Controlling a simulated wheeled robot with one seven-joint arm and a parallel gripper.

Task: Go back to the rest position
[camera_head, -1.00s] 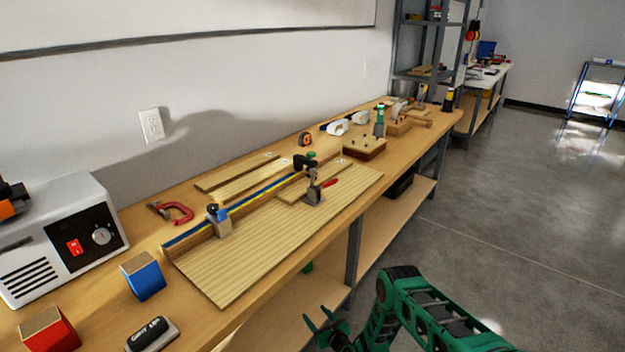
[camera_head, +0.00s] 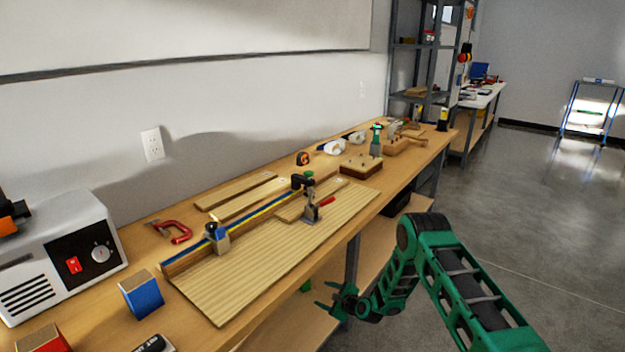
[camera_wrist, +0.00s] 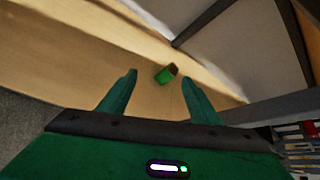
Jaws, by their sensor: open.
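My gripper (camera_head: 328,300) is at the end of my green arm, low in front of the workbench (camera_head: 290,268), at about the height of its lower shelf. In the wrist view my gripper (camera_wrist: 158,92) has its two green fingers apart with nothing held between them. A small green block (camera_wrist: 165,74) with a brown top lies on the wooden shelf (camera_wrist: 100,50) beyond the fingertips. A bit of this green block (camera_head: 306,285) shows under the bench edge in the head view.
The bench top holds a ribbed board (camera_head: 230,285) with a fence and clamp, a red C-clamp (camera_head: 172,232), a blue block (camera_head: 142,294), a red block (camera_head: 42,338) and a grey power unit (camera_head: 60,255). A bench leg (camera_head: 352,262) stands near my gripper. The floor (camera_head: 530,215) to the right is clear.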

